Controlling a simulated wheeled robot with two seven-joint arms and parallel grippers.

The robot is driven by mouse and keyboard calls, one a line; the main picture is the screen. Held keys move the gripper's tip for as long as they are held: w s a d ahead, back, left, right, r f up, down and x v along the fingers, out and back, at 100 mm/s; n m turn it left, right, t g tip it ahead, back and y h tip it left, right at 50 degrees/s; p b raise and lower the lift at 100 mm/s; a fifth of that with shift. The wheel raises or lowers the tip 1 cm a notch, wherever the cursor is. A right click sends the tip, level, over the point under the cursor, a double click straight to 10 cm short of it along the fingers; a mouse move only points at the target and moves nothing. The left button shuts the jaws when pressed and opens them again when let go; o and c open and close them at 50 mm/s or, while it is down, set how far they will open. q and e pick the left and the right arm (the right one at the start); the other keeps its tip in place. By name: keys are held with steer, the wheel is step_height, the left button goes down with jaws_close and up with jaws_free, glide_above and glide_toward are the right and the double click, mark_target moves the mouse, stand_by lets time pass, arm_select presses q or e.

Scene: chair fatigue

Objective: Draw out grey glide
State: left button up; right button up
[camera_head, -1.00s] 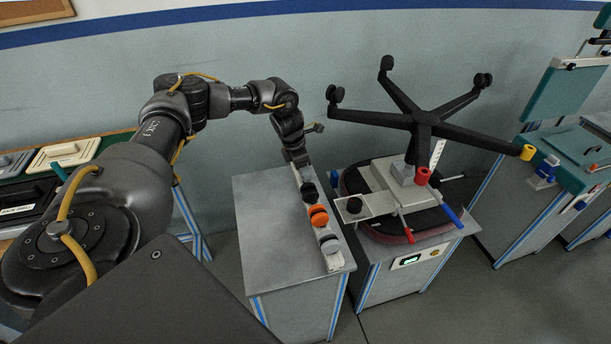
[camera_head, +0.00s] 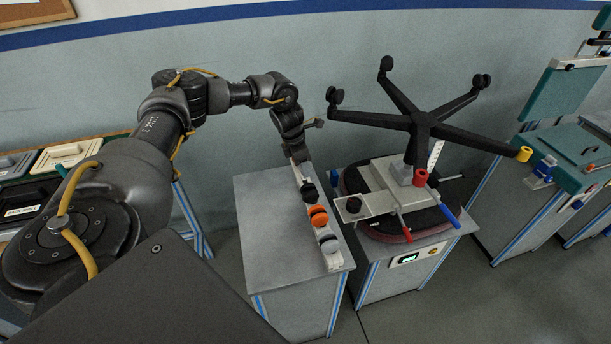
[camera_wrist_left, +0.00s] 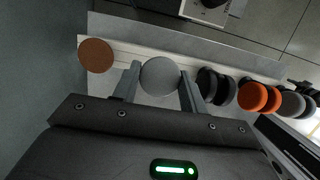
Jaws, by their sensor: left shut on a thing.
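The grey glide (camera_wrist_left: 160,77) is a round grey disc in the left wrist view. It sits between the two fingers of my left gripper (camera_wrist_left: 158,88), which is shut on it. It is over or in the pale rack (camera_wrist_left: 128,50); I cannot tell whether it is clear of its seat. In the head view my left gripper (camera_head: 301,164) is at the far end of the rack (camera_head: 333,264), and the glide is hidden there. A brown disc (camera_wrist_left: 96,55) lies on one side of the glide. Black casters (camera_wrist_left: 216,87) lie on the other. My right gripper is not in view.
Orange casters (camera_head: 318,215) and grey casters (camera_head: 329,245) follow along the rack, close together. The grey bench top (camera_head: 265,225) left of the rack is clear. A black five-arm chair base (camera_head: 424,118) stands on the fixture to the right.

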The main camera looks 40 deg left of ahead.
arm_select(q)
steer(key=shift+w+d+p+v, duration=0.15)
steer(key=shift+w+p+v, duration=0.05)
steer(key=shift+p+v, duration=0.65)
steer(key=shift+w+d+p+v, duration=0.15)
steer(key=shift+p+v, duration=0.45)
steer(key=shift+v, duration=0.45)
